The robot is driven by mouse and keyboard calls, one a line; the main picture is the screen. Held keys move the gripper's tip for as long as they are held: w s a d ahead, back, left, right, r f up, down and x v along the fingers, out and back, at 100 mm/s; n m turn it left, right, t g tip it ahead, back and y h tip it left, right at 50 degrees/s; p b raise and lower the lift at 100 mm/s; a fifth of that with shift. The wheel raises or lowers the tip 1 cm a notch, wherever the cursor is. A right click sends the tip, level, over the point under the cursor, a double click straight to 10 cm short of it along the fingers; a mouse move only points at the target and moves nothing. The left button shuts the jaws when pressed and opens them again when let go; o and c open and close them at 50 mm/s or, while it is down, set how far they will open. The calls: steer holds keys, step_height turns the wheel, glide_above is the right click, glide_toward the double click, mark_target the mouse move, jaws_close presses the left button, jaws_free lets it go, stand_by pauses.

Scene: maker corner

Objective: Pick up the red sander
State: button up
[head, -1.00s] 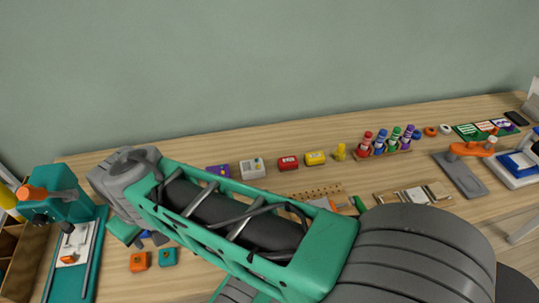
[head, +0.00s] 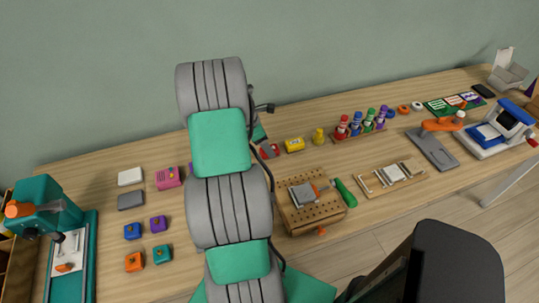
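The red sander appears to be the small red block (head: 270,149) near the back of the wooden workbench, just right of my arm. My arm hides its left part. A yellow block (head: 294,145) of similar size sits to its right. My arm rises through the middle of the head view, and its far end is near the wall side of the bench. My gripper's fingers cannot be made out; they are hidden behind the arm.
A pegboard base (head: 312,216) with a green-handled tool is right of my arm. A pink box (head: 168,178) and several small coloured blocks lie left. A teal drill press (head: 45,205) stands far left. An orange-handled tool (head: 437,125) lies right. Bare bench remains between them.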

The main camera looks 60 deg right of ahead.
steer(key=b+x, duration=0.2)
steer(key=x, duration=0.1)
steer(key=b+x, duration=0.1)
steer(key=b, duration=0.1)
steer(key=shift+w+d+f, duration=0.15)
steer(key=shift+w+f, duration=0.05)
steer(key=shift+f, duration=0.1)
steer(key=shift+r, duration=0.2)
steer(key=shift+c, duration=0.2)
jaws_close()
steer(key=shift+r+p, duration=0.15)
steer(key=shift+p, duration=0.25)
steer(key=shift+r+p, duration=0.25)
steer(key=shift+p, duration=0.05)
steer(key=r+p, duration=0.3)
steer(key=a+r+p, duration=0.1)
steer(key=r+p, duration=0.1)
steer(key=s+a+r+p, duration=0.2)
steer(key=a+r+p, duration=0.5)
steer(key=a+p, duration=0.3)
steer(key=a, duration=0.3)
